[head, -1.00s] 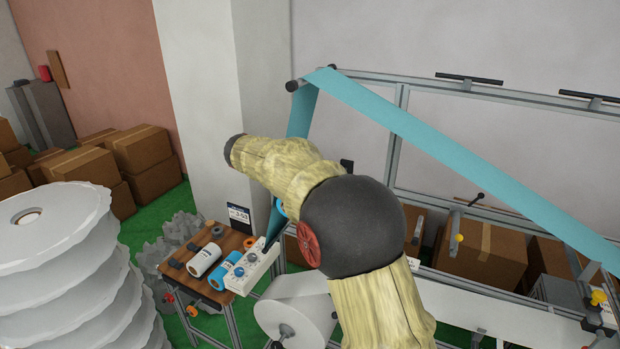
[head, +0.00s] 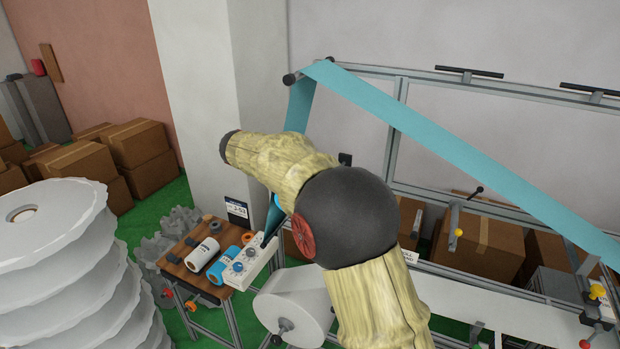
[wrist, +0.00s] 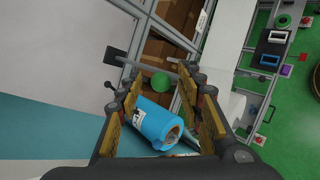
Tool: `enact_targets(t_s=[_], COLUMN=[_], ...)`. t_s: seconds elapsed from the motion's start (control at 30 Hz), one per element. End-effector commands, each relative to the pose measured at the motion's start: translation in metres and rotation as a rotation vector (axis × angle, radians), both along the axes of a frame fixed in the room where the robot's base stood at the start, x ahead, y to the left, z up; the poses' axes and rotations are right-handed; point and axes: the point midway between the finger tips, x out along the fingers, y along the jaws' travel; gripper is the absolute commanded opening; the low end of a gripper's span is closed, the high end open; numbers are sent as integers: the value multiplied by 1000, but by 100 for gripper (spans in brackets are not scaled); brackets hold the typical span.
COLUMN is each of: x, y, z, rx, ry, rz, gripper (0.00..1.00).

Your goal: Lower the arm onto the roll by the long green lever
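In the wrist view a green ball knob (wrist: 160,81) shows between the fingertips of my gripper (wrist: 160,88), beside a grey bar. The fingers are apart and open, one on each side of the knob; I cannot tell whether either touches it. In the head view my own arm covers my gripper and the green lever.
A teal web (head: 440,145) runs over the machine frame (head: 391,150). A white roll (head: 298,305) sits below my arm. A wooden table (head: 190,275) at left holds a white roll, a blue roll and a control box (head: 250,262). Stacked white rolls (head: 60,260) stand at far left.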

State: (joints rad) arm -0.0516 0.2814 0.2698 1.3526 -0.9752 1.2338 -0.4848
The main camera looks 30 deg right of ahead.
Motion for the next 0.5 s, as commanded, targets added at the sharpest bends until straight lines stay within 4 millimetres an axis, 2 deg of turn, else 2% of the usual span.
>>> enact_targets(t_s=[0.27,0.37,0.5], x=[0,-1,-6], y=[2,9,28], z=[2,7,22], rx=[1,2,2], ry=[0,-2,-3], rz=[1,2,2], gripper=[37,37,37])
